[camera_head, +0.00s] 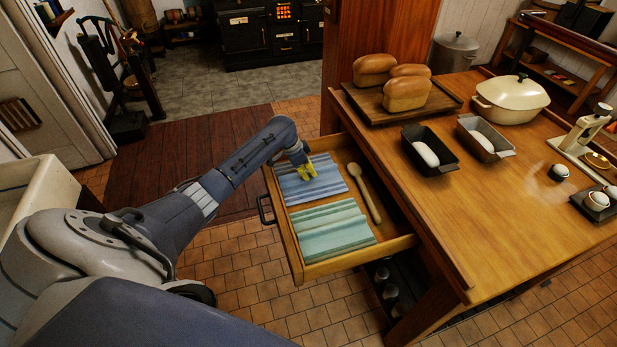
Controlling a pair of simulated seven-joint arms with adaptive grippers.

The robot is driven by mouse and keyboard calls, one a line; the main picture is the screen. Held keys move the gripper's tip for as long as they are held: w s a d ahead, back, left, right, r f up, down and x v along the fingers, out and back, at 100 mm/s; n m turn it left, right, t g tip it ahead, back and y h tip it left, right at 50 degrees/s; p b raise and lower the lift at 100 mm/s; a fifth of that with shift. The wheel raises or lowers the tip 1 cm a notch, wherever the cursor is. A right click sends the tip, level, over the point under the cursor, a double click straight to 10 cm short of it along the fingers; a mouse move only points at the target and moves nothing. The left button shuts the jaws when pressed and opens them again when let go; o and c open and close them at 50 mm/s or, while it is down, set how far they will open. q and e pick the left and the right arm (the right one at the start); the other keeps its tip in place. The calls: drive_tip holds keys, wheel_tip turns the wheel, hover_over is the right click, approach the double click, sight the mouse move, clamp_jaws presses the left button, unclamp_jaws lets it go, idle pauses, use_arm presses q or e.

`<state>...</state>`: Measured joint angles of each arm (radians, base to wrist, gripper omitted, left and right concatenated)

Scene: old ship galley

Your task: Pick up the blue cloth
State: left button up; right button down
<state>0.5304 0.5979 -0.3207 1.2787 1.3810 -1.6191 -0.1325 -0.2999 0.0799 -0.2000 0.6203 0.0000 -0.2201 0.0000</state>
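The blue striped cloth (327,185) lies flat in the far part of an open wooden drawer (295,256). A green striped cloth (328,232) lies nearer in the same drawer. My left gripper (309,178) reaches in from the left with its yellow fingers pointing down over the blue cloth's far part. Its two fingertips show apart, with nothing seen between them. Whether they touch the cloth I cannot tell. The gripper and wrist hide a little of the cloth. My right gripper is not in view.
A wooden spoon (364,193) lies right of the cloths in the drawer. The table (470,220) above carries a bread board (437,105) with loaves, two loaf tins (437,163) (492,155) and a cream pot (511,97). The drawer's walls surround the cloths. Tiled floor is clear at left.

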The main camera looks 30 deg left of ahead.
use_arm(q)
clamp_jaws()
drive_tip(key=shift+r, duration=0.2)
